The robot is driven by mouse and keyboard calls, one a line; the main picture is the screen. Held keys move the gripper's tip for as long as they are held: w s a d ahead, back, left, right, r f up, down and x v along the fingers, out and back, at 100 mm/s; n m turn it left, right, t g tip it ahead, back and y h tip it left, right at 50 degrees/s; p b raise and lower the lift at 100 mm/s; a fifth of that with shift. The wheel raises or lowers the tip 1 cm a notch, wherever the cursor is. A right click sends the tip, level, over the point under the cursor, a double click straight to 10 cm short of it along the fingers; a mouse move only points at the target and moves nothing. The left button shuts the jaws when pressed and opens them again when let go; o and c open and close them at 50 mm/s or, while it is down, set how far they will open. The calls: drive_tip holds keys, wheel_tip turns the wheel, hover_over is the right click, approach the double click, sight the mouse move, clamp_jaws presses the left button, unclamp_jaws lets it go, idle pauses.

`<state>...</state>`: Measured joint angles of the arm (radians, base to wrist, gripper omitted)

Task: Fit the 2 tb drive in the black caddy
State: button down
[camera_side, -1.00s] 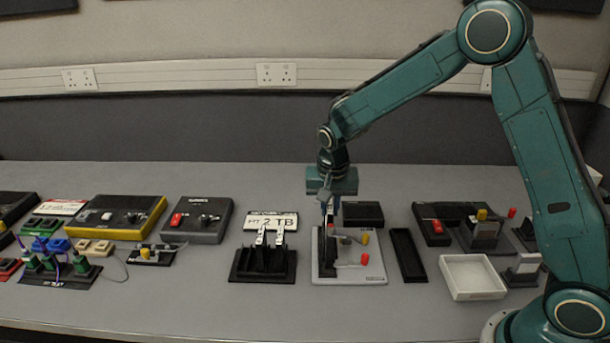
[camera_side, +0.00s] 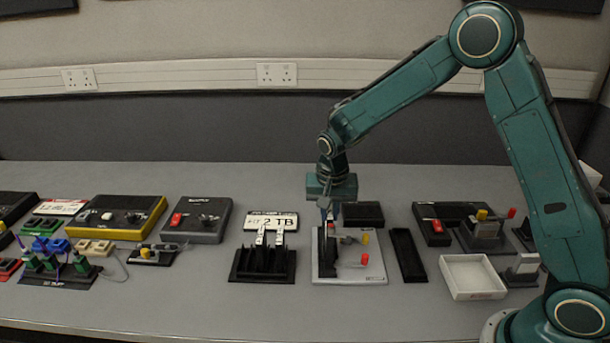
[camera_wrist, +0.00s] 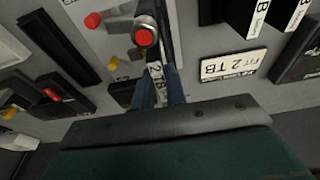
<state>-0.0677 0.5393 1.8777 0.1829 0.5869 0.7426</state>
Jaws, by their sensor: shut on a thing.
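My gripper (camera_side: 331,208) points down over the black caddy (camera_side: 324,262), which stands upright on a light grey plate with lever handles tipped red and yellow. In the wrist view my gripper (camera_wrist: 158,88) is shut on a narrow drive (camera_wrist: 157,76) whose white label reads "2 TB". The drive's lower end is at the caddy; how deep it sits is hidden. A black rack (camera_side: 262,266) to the left holds other drives with white labels.
A black box (camera_side: 362,214) stands close behind the plate, and a flat black tray (camera_side: 408,256) lies to its right. A white open tray (camera_side: 472,277) is further right. A red-tipped lever (camera_wrist: 144,38) stands near my fingers in the wrist view.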

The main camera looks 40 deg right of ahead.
drive_tip(key=shift+f, duration=1.2)
idle(0.6)
drive_tip(key=c, duration=1)
unclamp_jaws()
drive_tip(key=shift+c, duration=0.2)
drive_tip(key=shift+r, duration=0.15)
drive_tip(key=shift+r, duration=3.65)
